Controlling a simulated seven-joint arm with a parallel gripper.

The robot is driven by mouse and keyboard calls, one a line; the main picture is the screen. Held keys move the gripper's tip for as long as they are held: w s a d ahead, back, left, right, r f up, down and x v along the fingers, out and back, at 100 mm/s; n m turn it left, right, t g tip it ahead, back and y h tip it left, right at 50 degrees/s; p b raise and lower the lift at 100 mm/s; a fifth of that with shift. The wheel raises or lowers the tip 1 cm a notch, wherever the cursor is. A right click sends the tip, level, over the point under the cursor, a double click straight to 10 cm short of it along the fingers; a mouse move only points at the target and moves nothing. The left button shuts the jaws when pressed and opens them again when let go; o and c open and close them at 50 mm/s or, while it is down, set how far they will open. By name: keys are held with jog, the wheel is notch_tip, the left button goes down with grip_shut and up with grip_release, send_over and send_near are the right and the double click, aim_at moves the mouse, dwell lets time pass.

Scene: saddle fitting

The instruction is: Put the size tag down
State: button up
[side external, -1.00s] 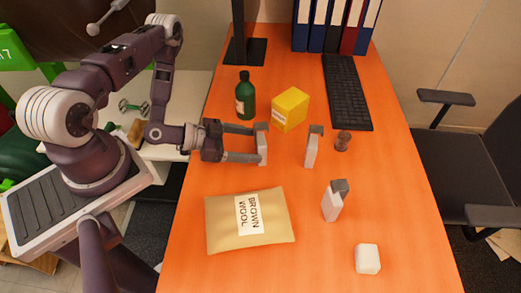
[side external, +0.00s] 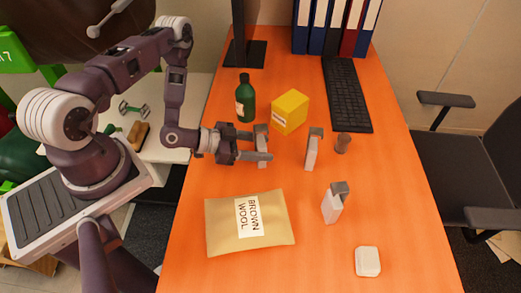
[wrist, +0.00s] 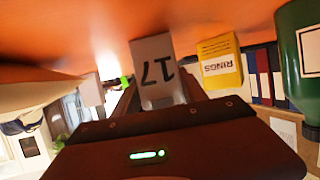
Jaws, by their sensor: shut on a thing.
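The size tag is a pale grey-white block with a darker grey top, marked 17 in the wrist view (wrist: 155,75). In the side external view the tag (side external: 262,136) is upright over the left part of the orange table. My gripper (side external: 262,153) is shut on it, reaching in from the left with its fingers across the tag. In the wrist view the number is upside down and the fingers are mostly hidden behind the tag. I cannot tell whether its lower end touches the table.
A similar tag (side external: 313,150) stands to the right, another (side external: 334,203) nearer. A yellow RINGS box (side external: 290,111) and green bottle (side external: 245,98) stand behind. A brown wool packet (side external: 275,220), small brown piece (side external: 342,143) and white block (side external: 367,261) lie around.

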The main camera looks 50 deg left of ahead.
aim_at(261, 127)
notch_tip(261, 127, up, 10)
jog(key=shift+r, duration=0.1)
